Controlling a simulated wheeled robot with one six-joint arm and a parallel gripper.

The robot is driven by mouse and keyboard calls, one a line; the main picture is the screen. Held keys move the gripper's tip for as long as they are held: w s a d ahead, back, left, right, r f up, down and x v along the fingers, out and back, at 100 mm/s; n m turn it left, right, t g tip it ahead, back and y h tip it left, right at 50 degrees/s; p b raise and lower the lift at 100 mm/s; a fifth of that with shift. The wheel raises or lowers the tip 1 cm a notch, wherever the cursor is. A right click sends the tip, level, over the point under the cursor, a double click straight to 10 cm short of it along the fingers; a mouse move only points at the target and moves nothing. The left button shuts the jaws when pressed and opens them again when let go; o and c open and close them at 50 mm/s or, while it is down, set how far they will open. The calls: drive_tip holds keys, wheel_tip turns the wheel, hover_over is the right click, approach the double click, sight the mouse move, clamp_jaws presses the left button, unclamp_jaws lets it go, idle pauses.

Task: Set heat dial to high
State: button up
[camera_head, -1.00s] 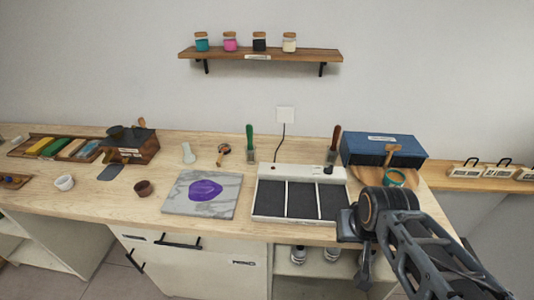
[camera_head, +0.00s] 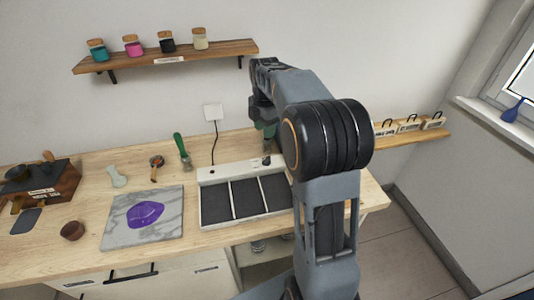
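The heating unit (camera_head: 204,208) is a white-framed box with dark panels on the wooden counter, and a cord runs from it up to the wall outlet. A small black dial (camera_head: 267,160) shows on the right part of its white back strip. My gripper (camera_head: 266,135) is above and beside the dial, pointing down behind my arm. Its fingers are small and partly hidden, so I cannot tell whether they are open or whether they touch the dial.
A marble slab (camera_head: 118,232) with a purple patch lies to the left. A green-handled tool (camera_head: 181,148) stands behind the slab. A shelf with jars (camera_head: 200,52) is on the wall above.

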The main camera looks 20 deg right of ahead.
sight(266, 158)
drive_tip(key=shift+n, duration=0.8)
drive_tip(key=f, duration=0.4)
drive_tip(key=f+p, duration=0.1)
drive_tip(key=f, duration=0.4)
drive_tip(key=w+d+f, duration=0.1)
drive_tip(key=f, duration=0.4)
drive_tip(key=shift+w, duration=0.1)
drive_tip(key=shift+c, duration=0.4)
clamp_jaws()
drive_tip(key=shift+d, duration=0.2)
drive_tip(key=shift+a, duration=0.15)
